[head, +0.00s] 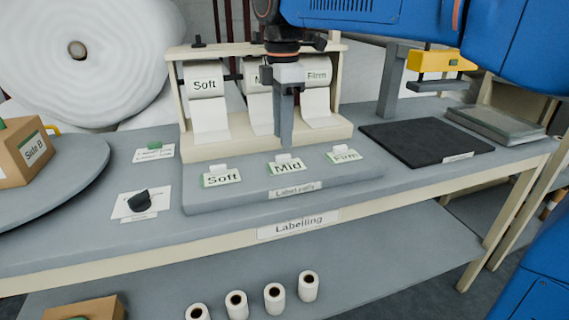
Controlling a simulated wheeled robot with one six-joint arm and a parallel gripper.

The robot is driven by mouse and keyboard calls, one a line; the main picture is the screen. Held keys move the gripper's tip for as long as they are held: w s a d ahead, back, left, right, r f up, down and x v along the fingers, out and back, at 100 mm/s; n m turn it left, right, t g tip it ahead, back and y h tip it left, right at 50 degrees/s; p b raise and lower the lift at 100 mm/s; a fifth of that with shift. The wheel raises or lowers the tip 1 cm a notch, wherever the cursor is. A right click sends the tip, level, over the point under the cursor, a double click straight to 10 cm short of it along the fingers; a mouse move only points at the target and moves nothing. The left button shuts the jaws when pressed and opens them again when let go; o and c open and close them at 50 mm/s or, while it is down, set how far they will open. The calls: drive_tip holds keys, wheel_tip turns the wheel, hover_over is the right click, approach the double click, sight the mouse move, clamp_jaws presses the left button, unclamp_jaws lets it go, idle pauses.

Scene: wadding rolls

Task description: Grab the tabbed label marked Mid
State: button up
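The label marked Mid (287,168) lies on a raised grey pad (330,179) on the bench, between the Soft label (221,178) and the Firm label (344,156). It is a white card with a green left edge and a white tab standing up from it. My gripper (285,143) points down above and a little behind the Mid label, in front of the roll rack. It appears apart from the label. Its fingers overlap in this view, so their opening does not show.
The wooden rack (183,115) with Soft, middle and Firm rolls stands close behind my gripper. A dark mat (415,142) lies to the right, below a yellow-headed device (440,62). A card with a black object (140,202) lies at left.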

sight(285, 163)
drive_tip(key=shift+s+f, duration=0.15)
drive_tip(key=shift+f, duration=2.35)
clamp_jaws()
